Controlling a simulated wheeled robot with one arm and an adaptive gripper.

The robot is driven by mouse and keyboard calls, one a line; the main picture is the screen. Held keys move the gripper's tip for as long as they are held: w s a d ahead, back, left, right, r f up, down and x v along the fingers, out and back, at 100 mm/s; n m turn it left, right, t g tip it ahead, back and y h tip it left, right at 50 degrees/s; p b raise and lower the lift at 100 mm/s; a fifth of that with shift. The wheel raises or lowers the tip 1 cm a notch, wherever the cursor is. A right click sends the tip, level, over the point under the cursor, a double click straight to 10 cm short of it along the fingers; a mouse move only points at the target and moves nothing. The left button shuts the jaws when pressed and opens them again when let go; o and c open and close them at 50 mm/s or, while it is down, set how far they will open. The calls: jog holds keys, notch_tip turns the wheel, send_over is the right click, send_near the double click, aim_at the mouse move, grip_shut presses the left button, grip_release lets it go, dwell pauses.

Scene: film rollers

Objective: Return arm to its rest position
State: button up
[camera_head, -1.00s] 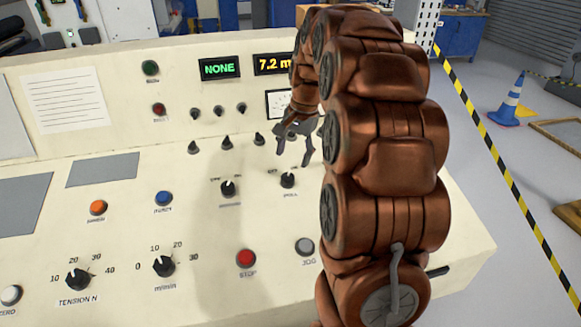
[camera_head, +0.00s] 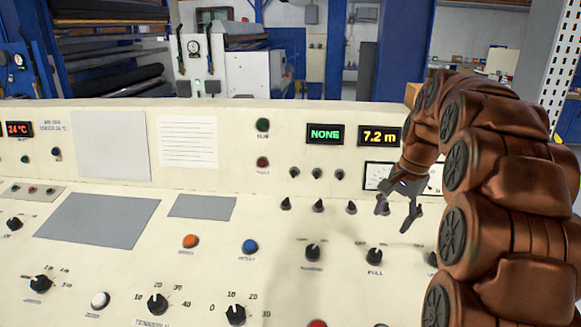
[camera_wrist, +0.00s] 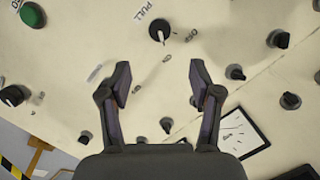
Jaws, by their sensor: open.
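My copper-coloured arm (camera_head: 510,215) rises along the right side of the head view, bent over at the top. Beyond the fingertips lies the panel with the black PULL knob (camera_wrist: 159,30). The fingers look clear of the knobs, though the exact gap is hard to tell.
The console carries several knobs, an orange button (camera_head: 190,241), a blue button (camera_head: 250,246) and displays reading NONE (camera_head: 325,134) and 7.2 m (camera_head: 379,136). A white perforated post (camera_head: 560,70) stands behind my arm at right. Racks with dark rolls (camera_head: 115,75) stand at the back left.

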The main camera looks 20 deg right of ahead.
jog(key=s+a+f+n+g+p, duration=0.2)
jog(key=s+a+n, duration=0.7)
jog(key=s+a, duration=0.9)
jog(key=shift+s+a+f+h+p, duration=0.15)
jog(key=shift+a+h+p, duration=0.15)
jog(key=shift+a+p, duration=0.5)
jog(key=s+a+f+n, duration=0.1)
jog(key=s, duration=0.2)
jog(key=s+a+f+n, duration=0.1)
jog(key=s, duration=0.3)
jog(key=s+a+f+n+g, duration=0.1)
jog(key=s+n, duration=0.1)
jog(key=s, duration=0.1)
jog(key=shift+s+f+h+p, duration=0.3)
jog(key=shift+s+f+h, duration=0.05)
jog(key=shift+s+h, duration=0.05)
